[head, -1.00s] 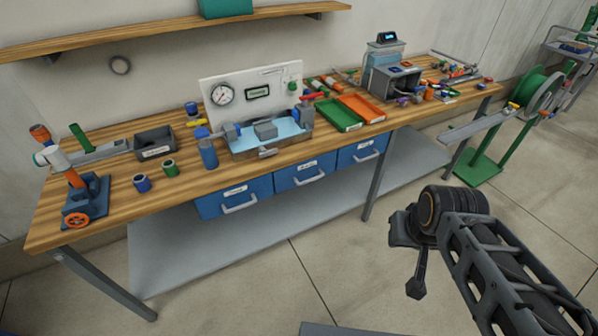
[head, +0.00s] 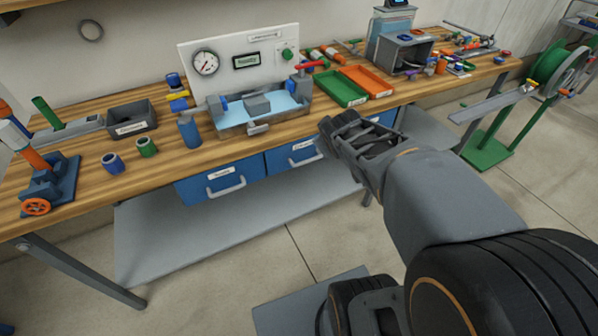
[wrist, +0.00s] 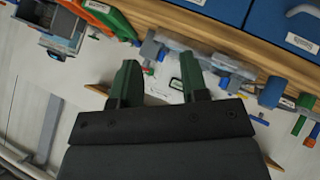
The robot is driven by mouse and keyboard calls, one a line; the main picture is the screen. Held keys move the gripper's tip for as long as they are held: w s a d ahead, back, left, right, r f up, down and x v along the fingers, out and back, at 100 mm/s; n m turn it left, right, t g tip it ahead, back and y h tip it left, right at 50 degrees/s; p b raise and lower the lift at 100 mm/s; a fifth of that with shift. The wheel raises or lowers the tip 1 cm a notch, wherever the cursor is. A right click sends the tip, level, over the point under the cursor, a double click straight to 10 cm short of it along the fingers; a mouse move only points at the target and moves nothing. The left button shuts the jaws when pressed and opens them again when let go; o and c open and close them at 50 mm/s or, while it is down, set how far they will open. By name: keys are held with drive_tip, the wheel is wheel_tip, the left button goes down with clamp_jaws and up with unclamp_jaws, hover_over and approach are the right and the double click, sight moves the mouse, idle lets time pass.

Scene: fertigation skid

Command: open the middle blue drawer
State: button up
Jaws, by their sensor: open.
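The middle blue drawer (head: 279,163) is under the front edge of the wooden bench in the head view, closed, with a pale label and a grey bar handle (head: 305,161). My gripper (head: 332,130) is raised in front of the bench and overlaps the drawer's right end in the picture; it appears apart from the handle. In the wrist view my gripper (wrist: 159,78) is open, its two dark green fingers spread with nothing between them. Blue drawer fronts (wrist: 268,22) show at that view's top right; which is the middle one is hard to tell.
The left blue drawer (head: 207,188) is closed; the right one (head: 384,118) is partly hidden by my arm. A grey lower shelf (head: 190,235) lies below. A water basin (head: 230,128), green tray (head: 340,88) and orange tray (head: 367,80) stand on the bench.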

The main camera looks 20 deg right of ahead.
sight(309, 162)
drive_tip(key=w+d+f+n+t+b, duration=0.4)
drive_tip(key=w+d+f+n+b, duration=0.2)
drive_tip(key=w+f, duration=0.15)
wheel_tip(309, 162, down, 17)
drive_tip(key=d+n+t+y+b, duration=0.1)
drive_tip(key=d+n+y+b, duration=0.1)
drive_tip(key=n+y+b, duration=1)
drive_tip(key=shift+n+h, duration=0.3)
drive_tip(key=shift+n, duration=0.3)
drive_tip(key=x, duration=0.4)
drive_tip(key=b+x, duration=0.1)
drive_tip(key=x, duration=0.3)
drive_tip(key=b+x, duration=0.1)
drive_tip(key=x, duration=0.3)
drive_tip(key=shift+w+a, duration=0.15)
drive_tip(key=shift+a, duration=0.25)
clamp_jaws()
